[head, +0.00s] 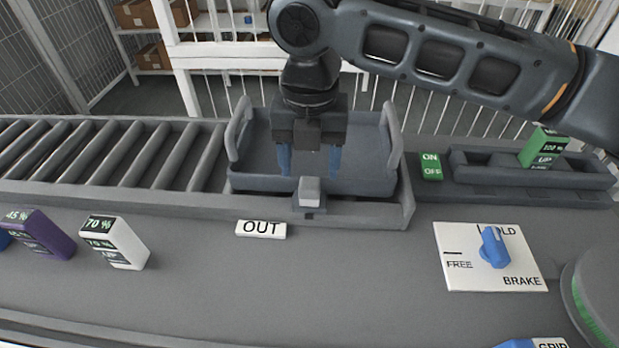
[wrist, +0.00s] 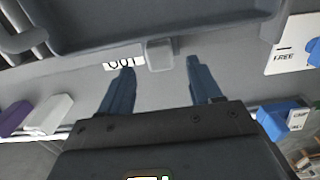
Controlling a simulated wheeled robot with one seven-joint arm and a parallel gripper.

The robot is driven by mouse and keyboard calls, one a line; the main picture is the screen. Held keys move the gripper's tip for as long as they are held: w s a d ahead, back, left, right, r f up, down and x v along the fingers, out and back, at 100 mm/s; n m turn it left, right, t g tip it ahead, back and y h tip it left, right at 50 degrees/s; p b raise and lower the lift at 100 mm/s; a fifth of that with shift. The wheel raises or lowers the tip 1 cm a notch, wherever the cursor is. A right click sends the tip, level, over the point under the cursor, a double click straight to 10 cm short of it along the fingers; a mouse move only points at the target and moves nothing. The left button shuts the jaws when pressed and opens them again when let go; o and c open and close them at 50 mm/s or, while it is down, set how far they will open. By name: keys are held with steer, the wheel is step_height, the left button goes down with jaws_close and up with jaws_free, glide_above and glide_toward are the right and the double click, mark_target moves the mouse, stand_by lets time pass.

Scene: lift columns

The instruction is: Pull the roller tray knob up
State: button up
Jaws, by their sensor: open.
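The roller tray (head: 260,185) is a dark grey open tray at the right end of the rollers. Its knob (head: 309,190) is a light grey block at the middle of the tray's front side. The knob also shows in the wrist view (wrist: 159,54), just beyond and between my fingertips. My gripper (head: 310,162) hangs over the tray with its two blue fingers apart, one to each side of the knob in the picture. My gripper (wrist: 160,64) is open and empty. The fingers do not visibly touch the knob.
A white OUT label (head: 261,229) lies left of the knob. A blue dial (head: 494,247) on a white plate stands to the right. Purple (head: 42,234) and white (head: 114,242) blocks stand at the left. Rollers (head: 110,155) run left of the tray. A green ON/OFF switch (head: 431,167) is right of the tray.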

mark_target(310, 183)
steer(key=shift+r+p, duration=1.85)
steer(key=shift+r, duration=0.7)
